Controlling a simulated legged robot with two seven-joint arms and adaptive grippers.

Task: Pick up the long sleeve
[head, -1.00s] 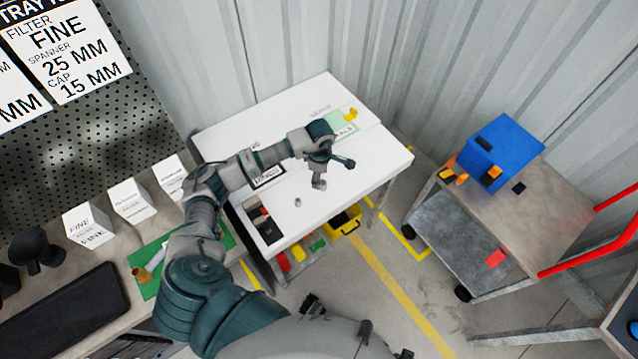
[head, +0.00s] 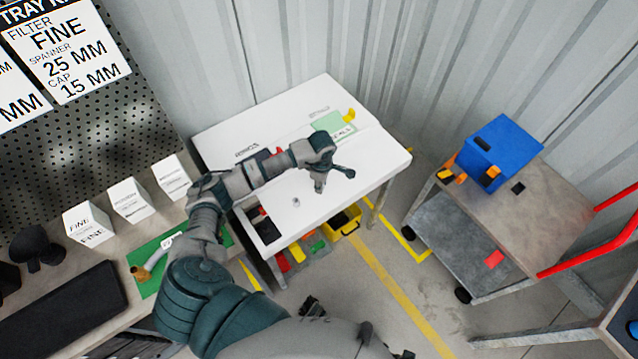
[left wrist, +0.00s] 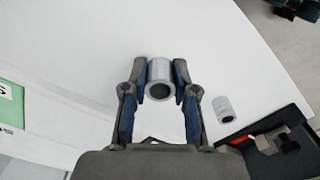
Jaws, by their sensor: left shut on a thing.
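My left gripper (head: 333,180) is over the white table (head: 225,140) in the head view. In the left wrist view, its two blue-padded fingers (left wrist: 160,95) are closed on the sides of a grey hollow sleeve (left wrist: 160,77), whose open end faces the camera. This held sleeve looks larger than a second, short grey sleeve (left wrist: 223,108) standing apart on the table to the right of the fingers. The short sleeve also shows as a small cylinder in the head view (head: 296,201). The wrist view does not show whether the held sleeve clears the table.
A black tray (left wrist: 265,130) with red parts lies at the table's near edge. A green mat (head: 330,125) with a yellow item (head: 349,116) lies toward the back. A yellow bin (head: 345,220) is below the table. A cart with a blue box (head: 500,150) stands right.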

